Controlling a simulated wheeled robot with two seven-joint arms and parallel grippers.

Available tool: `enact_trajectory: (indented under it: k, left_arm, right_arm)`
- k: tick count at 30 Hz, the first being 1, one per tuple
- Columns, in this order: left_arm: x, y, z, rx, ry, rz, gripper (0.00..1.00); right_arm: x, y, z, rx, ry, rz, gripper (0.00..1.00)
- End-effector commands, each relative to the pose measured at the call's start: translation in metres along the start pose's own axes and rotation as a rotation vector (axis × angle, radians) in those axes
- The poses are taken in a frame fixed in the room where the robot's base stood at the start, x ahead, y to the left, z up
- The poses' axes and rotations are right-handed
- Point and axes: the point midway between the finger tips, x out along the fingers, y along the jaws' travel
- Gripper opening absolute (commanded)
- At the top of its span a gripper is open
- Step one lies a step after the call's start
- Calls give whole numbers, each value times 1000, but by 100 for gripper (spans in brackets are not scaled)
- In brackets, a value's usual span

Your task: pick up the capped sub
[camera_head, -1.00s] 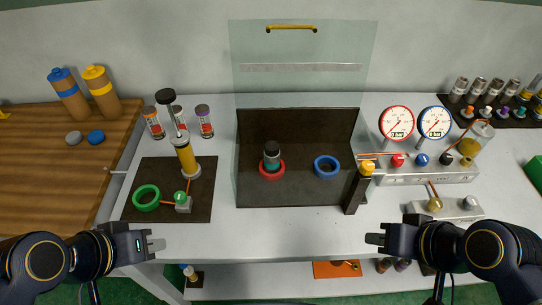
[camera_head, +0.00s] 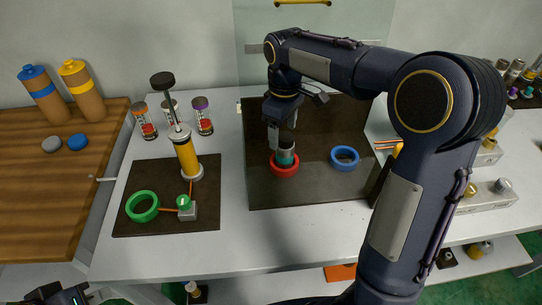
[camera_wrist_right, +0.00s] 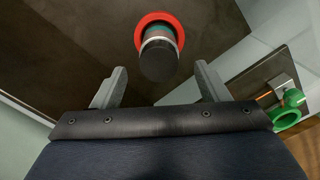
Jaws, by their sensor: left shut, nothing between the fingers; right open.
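The capped sub (camera_head: 286,157) stands upright in the red ring (camera_head: 284,169) on the dark mat. It has a dark cap, a pale band and a teal lower body. My right gripper (camera_head: 282,132) is above it and partly covers its top in the head view. In the right wrist view the capped sub (camera_wrist_right: 159,62) shows its dark cap end, just beyond and between the open fingers of my right gripper (camera_wrist_right: 160,80), with clear gaps on both sides. My left gripper (camera_head: 78,294) is at the bottom left edge, partly cut off, shut and empty.
A blue ring (camera_head: 344,158) sits empty right of the red one. A clear upright panel (camera_head: 254,50) stands behind the mat. On the left mat are a yellow pump-like cylinder (camera_head: 187,158) and a green ring (camera_head: 142,207). My right arm hides much of the right side.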

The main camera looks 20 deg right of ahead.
Motion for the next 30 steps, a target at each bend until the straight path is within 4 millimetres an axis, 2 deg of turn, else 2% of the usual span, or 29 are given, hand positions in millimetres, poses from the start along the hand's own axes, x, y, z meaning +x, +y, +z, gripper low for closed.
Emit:
enact_trajectory:
  k: [16, 20, 26, 30]
  left_arm:
    - [1, -1, 1, 0, 0, 0, 0]
    - [1, -1, 1, 0, 0, 0, 0]
    - [1, -1, 1, 0, 0, 0, 0]
    - [1, -1, 1, 0, 0, 0, 0]
  right_arm:
    - [69, 0, 6, 1, -2, -2, 68]
    - [75, 0, 6, 2, -1, -1, 68]
    - [75, 0, 6, 2, 1, 0, 68]
    - [75, 0, 6, 2, 1, 0, 50]
